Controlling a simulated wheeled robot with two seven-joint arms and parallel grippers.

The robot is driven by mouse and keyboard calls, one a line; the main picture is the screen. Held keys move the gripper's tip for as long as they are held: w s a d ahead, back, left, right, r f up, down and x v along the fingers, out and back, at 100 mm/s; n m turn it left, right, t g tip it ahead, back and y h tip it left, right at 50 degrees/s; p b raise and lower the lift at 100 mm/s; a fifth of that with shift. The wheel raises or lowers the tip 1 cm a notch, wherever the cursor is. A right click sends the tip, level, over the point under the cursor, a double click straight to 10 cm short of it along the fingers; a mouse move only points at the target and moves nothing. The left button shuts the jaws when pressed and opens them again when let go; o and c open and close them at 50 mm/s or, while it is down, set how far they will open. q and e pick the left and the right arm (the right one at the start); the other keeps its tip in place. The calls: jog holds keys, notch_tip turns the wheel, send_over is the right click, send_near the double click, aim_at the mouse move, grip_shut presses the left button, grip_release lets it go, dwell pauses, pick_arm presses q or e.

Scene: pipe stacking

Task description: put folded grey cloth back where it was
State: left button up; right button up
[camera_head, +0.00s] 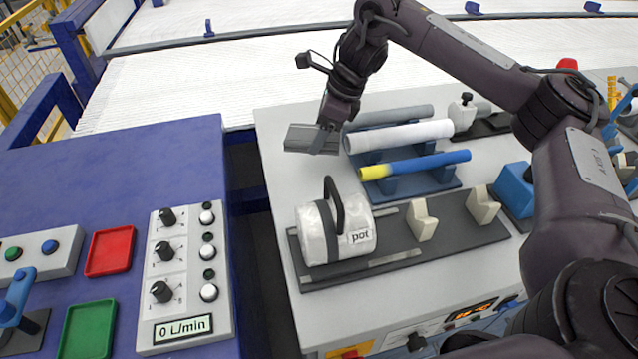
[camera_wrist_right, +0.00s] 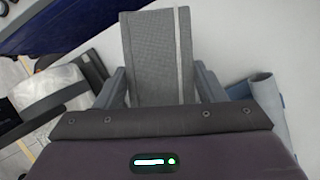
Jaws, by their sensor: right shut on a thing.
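The folded grey cloth (camera_head: 301,138) is a flat grey rectangle with a pale stripe along one side. It is at the left end of the pipe rack, near the table's far left corner. My right gripper (camera_head: 327,138) is shut on it from above. In the right wrist view the cloth (camera_wrist_right: 152,58) stretches out from between the fingers of the gripper (camera_wrist_right: 160,88). I cannot tell whether the cloth touches the table top. My left gripper is not in view.
A blue rack (camera_head: 425,179) holds grey, white and blue-yellow pipes just right of the cloth. A white pot (camera_head: 318,241) with a black handle lies on a dark fixture in front. The light table (camera_head: 275,122) is bare left of the cloth. A blue bench (camera_head: 120,165) stands left, across a gap.

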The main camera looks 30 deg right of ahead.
jog(key=b, duration=0.2)
send_over(314, 185)
jog(key=s+d, duration=0.1)
notch_tip(314, 185, down, 6)
jog(key=shift+r, duration=0.15)
notch_tip(314, 185, down, 2)
jog(key=shift+d+f, duration=0.1)
jog(key=shift+f, duration=0.05)
jog(key=shift+f+p, duration=0.3)
jog(key=shift+f, duration=0.3)
notch_tip(314, 185, down, 4)
jog(key=shift+r, duration=0.1)
jog(key=o, duration=1)
jog(key=shift+c, duration=0.2)
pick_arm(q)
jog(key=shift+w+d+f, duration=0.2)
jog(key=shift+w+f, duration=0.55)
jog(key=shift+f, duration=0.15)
